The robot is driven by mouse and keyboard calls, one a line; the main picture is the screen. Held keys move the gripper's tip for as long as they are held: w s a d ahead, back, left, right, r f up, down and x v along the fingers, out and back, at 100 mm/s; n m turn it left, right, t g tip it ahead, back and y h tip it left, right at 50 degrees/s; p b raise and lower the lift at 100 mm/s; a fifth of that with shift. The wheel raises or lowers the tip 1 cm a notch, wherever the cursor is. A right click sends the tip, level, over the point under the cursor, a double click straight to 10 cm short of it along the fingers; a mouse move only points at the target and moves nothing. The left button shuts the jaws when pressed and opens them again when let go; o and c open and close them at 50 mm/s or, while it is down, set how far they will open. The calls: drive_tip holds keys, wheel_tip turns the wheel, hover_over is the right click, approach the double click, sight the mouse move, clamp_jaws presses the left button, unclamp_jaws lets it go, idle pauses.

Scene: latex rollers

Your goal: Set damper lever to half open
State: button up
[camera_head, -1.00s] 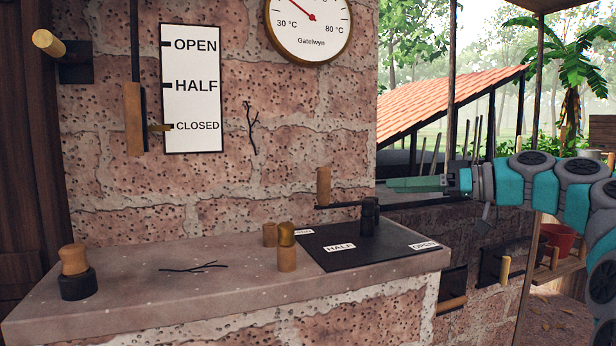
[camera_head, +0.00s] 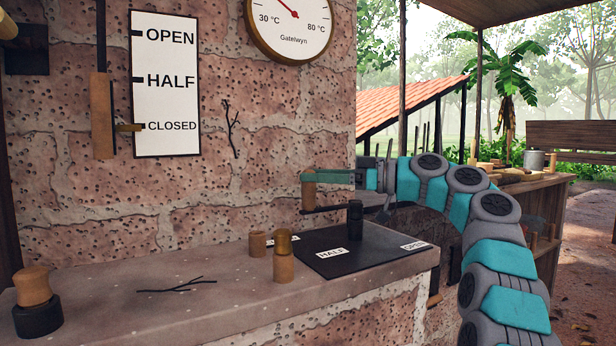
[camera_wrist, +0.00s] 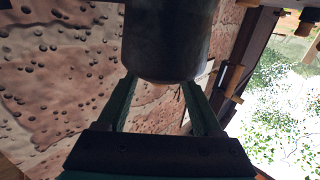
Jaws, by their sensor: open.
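On the stone counter a black plate (camera_head: 335,262) bears the labels HALF (camera_head: 331,253) and OPEN (camera_head: 413,246); a third label behind is partly hidden. A lever with a dark pivot post (camera_head: 355,220) points left and back, away from both readable labels. Its upright wooden handle (camera_head: 309,203) stands at the lever's end. My gripper (camera_head: 306,178) reaches in from the right, level with the handle's upper part, its finger crossing in front. In the wrist view a dark, shaded cylinder (camera_wrist: 168,45), seemingly this handle, stands between the open fingers. Contact cannot be told.
A wall slider with a wooden grip (camera_head: 102,115) has its pointer at CLOSED on a white board (camera_head: 166,100). A dial gauge (camera_head: 290,22) hangs above. Two short wooden pegs (camera_head: 284,262) (camera_head: 257,244), a knob (camera_head: 35,300) and a twig (camera_head: 185,285) are on the counter.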

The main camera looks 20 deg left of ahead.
drive_tip(key=shift+s+a, duration=0.1)
drive_tip(key=shift+a, duration=0.9)
clamp_jaws()
idle(0.7)
